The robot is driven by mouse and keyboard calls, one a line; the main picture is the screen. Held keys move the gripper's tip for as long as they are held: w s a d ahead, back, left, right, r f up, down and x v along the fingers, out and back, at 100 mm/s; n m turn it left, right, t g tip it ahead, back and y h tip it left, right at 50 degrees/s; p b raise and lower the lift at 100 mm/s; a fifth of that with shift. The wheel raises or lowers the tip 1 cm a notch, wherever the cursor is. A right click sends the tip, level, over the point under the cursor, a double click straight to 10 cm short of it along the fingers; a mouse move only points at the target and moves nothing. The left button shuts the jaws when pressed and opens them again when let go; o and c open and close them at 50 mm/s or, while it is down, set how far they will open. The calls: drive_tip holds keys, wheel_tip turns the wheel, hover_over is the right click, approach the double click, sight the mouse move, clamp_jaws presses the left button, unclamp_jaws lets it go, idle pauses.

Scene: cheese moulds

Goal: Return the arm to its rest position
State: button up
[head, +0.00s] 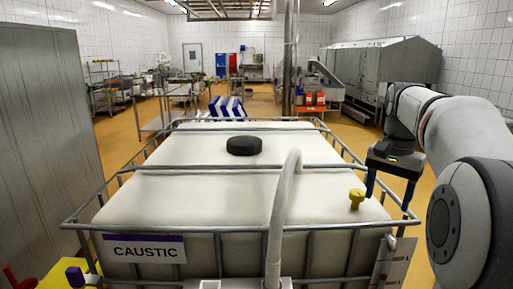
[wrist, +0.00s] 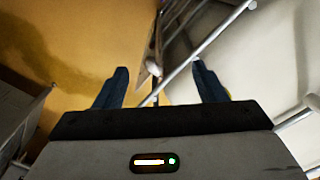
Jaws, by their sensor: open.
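My gripper (head: 389,198) hangs from my arm at the right of the head view, with its fingers pointing down. It is over the right front corner of a caged white tank (head: 200,190). In the wrist view its two dark blue fingers (wrist: 160,75) stand wide apart. Nothing is held between them. A yellow knob (head: 356,197) shows just left of the fingers in the head view; I cannot tell whether they touch it.
The tank carries a "CAUSTIC" sign (head: 144,249), a black lid (head: 244,145) and a pale hose (head: 282,215). A metal cage rail (wrist: 205,45) crosses beneath my gripper. Yellow floor (wrist: 70,50) lies beside it. Grey cabinets (head: 385,65) stand at the back right.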

drive_tip(key=s+a+f+n+t, duration=0.1)
drive_tip(key=s+a+f+n, duration=0.3)
drive_tip(key=s+a+f, duration=0.3)
drive_tip(key=s+a+f+n+t, duration=0.2)
drive_tip(key=s+a+f+n, duration=0.2)
drive_tip(key=s+a+f, duration=0.3)
drive_tip(key=s+f, duration=0.1)
drive_tip(key=s, duration=0.3)
drive_tip(key=shift+s+f+n, duration=0.3)
drive_tip(key=shift+f+n, duration=0.1)
